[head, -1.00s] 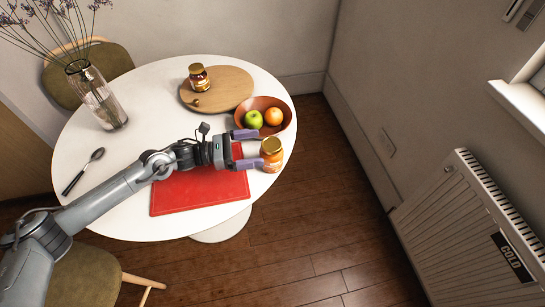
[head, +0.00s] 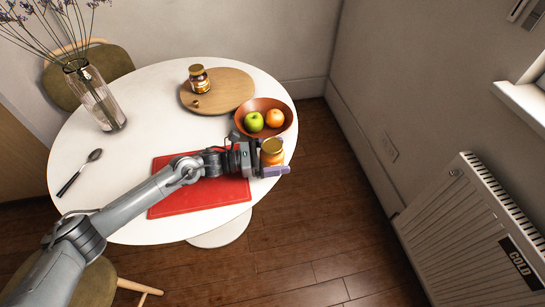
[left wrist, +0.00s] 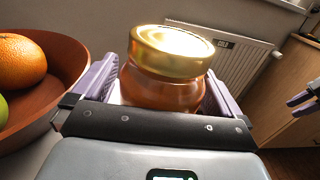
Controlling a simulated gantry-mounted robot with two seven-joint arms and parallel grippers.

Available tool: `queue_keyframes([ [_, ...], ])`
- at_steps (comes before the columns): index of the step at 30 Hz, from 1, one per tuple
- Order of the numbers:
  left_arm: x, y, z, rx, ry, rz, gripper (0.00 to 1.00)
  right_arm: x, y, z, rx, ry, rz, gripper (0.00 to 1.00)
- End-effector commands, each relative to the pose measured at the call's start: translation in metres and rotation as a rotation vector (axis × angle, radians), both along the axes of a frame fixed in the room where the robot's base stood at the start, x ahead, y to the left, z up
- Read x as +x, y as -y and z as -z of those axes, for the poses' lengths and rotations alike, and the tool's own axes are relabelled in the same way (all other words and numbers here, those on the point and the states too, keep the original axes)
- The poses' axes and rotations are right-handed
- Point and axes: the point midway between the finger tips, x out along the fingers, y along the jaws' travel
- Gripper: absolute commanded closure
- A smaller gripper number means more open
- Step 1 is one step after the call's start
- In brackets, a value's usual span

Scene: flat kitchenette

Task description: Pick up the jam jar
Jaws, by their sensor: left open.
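A jar with a gold lid and orange-amber contents (head: 272,152) stands upright near the right edge of the white table. It fills the middle of the left wrist view (left wrist: 165,80). My left gripper (head: 265,158) is open, with its purple fingers on either side of this jar. Contact between fingers and jar cannot be told. A second gold-lidded jar (head: 199,79), with a label, stands on the round wooden board (head: 230,88) at the back. Purple fingers of my right gripper (left wrist: 304,97) show partly at the right edge of the left wrist view; their opening is unclear.
A brown bowl (head: 286,127) with a green apple (head: 254,122) and an orange (head: 274,118) stands just behind the nearer jar. A red mat (head: 190,200) lies under my left arm. A glass vase (head: 97,100) and a spoon (head: 80,171) are on the left.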

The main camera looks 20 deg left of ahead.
Motion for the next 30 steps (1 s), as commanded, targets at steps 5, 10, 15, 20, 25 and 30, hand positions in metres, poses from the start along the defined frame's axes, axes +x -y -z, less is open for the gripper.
queue_keyframes([
  [5,0.0030,0.0050,0.0000,0.001,0.000,0.000,0.00,0.0001,0.0001,0.0012,0.000,0.000,0.000,0.57],
  [10,0.0029,0.0048,-0.0001,0.001,0.000,0.000,0.02,0.0001,0.0000,0.0011,0.000,0.000,0.001,0.57],
  [15,0.0028,0.0048,-0.0002,0.001,0.000,0.000,0.28,0.0002,-0.0003,0.0011,0.002,0.000,0.002,0.57],
  [20,0.0028,0.0048,-0.0002,0.001,0.001,0.000,0.52,0.0003,-0.0005,0.0010,0.003,0.001,0.002,0.57],
  [25,0.0033,0.0048,-0.0025,-0.002,0.005,0.000,0.74,0.0003,-0.0007,0.0008,0.004,0.000,0.003,0.57],
  [30,0.0033,0.0048,-0.0026,-0.001,0.004,0.000,0.74,0.0005,-0.0009,0.0007,0.004,0.000,0.003,0.57],
])
